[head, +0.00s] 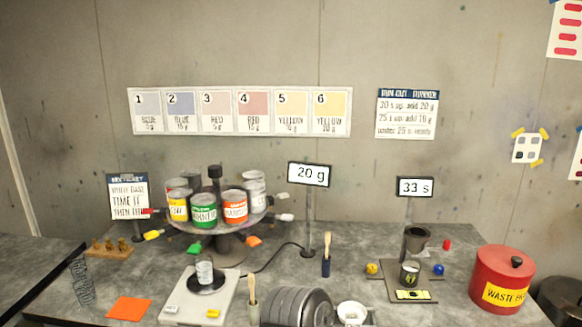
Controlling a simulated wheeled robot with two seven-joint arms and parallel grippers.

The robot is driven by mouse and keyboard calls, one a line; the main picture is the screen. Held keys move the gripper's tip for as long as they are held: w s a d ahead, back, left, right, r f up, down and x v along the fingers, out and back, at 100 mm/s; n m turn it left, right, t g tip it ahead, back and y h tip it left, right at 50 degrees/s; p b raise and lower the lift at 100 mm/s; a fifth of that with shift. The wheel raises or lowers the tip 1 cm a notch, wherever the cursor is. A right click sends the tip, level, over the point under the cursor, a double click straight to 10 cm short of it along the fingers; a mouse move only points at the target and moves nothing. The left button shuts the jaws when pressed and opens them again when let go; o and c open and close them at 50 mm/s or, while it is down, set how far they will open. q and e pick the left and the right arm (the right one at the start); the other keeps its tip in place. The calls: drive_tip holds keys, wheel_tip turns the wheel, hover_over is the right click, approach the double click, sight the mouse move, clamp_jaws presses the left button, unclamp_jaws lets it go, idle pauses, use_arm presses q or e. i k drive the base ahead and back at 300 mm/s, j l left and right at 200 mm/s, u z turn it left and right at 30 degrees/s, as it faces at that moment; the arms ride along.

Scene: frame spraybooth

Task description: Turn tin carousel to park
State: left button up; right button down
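The tin carousel (215,228) stands on the bench left of the middle, a round dark tray on a central post. It holds several tins, among them a yellow-labelled tin (178,208), a green-labelled tin (203,214), an orange-labelled tin (234,208) and a plain pale tin (254,192). Coloured tabs stick out around its rim, including a yellow-green tab (153,235), an orange tab (253,242), a red tab (146,212) and a white tab (285,217). I cannot make out a park mark. Neither of my grippers is in view.
A scale (201,305) with a cup stands in front of the carousel. A 20 g display (309,174) stands right of it, a 33 s display (414,187) farther right. A red waste bin (503,278) is at right. An orange sheet (129,308) lies at front left.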

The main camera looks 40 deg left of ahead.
sight(219, 209)
drive_tip(key=k+j, duration=0.95)
drive_tip(key=j+z, duration=0.05)
drive_tip(key=j, duration=0.05)
